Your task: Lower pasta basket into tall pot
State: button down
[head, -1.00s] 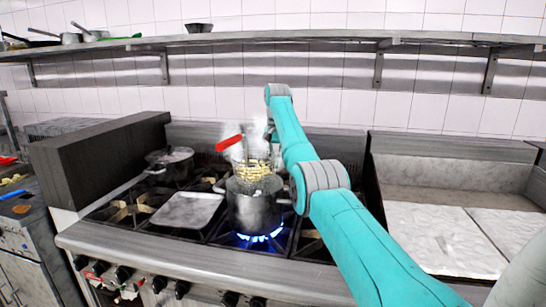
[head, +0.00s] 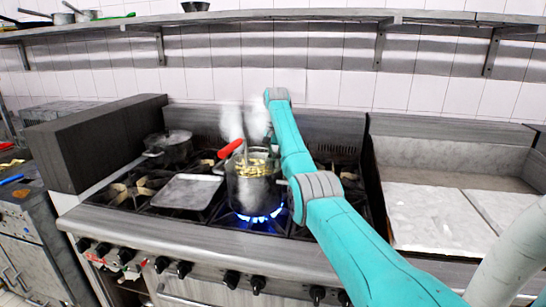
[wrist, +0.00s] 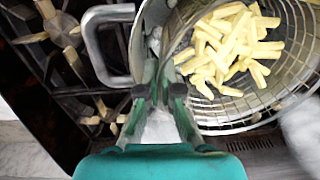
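The pasta basket (head: 255,166) is a wire mesh basket with a red handle (head: 231,149) and pale pasta in it. It sits low inside the tall steel pot (head: 252,192), with the pasta near the pot's rim. In the wrist view the basket (wrist: 240,118) is at the upper right, and the pot's loop handle (wrist: 98,45) at the upper left. My gripper (wrist: 163,92) is at the basket's near side, its fingers close together and seemingly shut on the basket's edge. The exact contact is hidden. In the head view my arm hides the gripper.
Blue flame burns under the pot, and steam (head: 245,122) rises above it. A flat metal tray (head: 187,191) lies on the burners to the left, with a lidded pot (head: 168,147) behind. A griddle (head: 440,215) is on the right. A shelf (head: 300,22) runs above.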

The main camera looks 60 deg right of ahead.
jog(key=shift+f, duration=3.65)
jog(key=shift+s+f, duration=0.1)
jog(key=shift+f, duration=0.85)
jog(key=c, duration=1.2)
grip_release()
jog(key=shift+d, duration=0.1)
jog(key=shift+c, duration=0.2)
jog(key=shift+r, duration=0.1)
notch_tip(320, 180, up, 8)
jog(key=shift+f, duration=0.25)
